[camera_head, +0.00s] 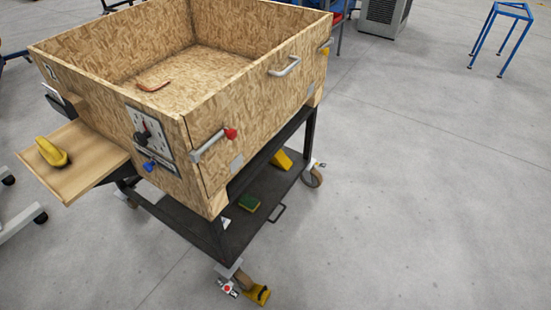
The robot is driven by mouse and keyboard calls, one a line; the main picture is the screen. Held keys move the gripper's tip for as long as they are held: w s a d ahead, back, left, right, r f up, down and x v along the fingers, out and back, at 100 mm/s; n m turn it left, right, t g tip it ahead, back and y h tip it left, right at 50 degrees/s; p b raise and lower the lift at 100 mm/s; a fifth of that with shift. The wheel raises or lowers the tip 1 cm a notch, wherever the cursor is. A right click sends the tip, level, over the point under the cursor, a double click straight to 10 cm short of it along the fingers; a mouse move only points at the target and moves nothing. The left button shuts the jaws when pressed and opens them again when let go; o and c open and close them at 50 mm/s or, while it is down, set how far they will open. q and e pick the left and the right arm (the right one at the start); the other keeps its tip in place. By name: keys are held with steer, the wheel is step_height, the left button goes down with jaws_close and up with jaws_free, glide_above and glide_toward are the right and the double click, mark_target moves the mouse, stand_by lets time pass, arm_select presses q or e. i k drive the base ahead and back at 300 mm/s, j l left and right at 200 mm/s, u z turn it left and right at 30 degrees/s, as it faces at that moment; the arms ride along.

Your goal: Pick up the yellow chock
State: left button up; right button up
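A yellow wedge-shaped chock (282,160) shows on the dark lower shelf of the cart, partly hidden under the wooden crate. Another yellow piece (258,295) lies on the floor against the front caster wheel of the cart; it also looks like a chock, and I cannot tell which one the task means. Neither of my grippers shows in the head view, so nothing is seen held.
The chipboard crate (245,105) sits on the wheeled cart, with a copper tube (153,86) inside. A side board (95,165) holds a yellow object (50,152).

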mark_target(280, 160)
steer(key=i+l+u, duration=0.1)
steer(key=u, duration=0.3)
steer(key=l+u, duration=0.1)
steer(key=u, duration=0.35)
steer(key=i+l+u, duration=0.2)
steer(key=l, duration=0.3)
steer(key=i+l+u, duration=0.25)
steer(key=l, duration=0.3)
steer(key=l+u, duration=0.2)
steer(key=l, duration=0.35)
steer(key=l+u, duration=0.2)
steer(key=l, duration=0.35)
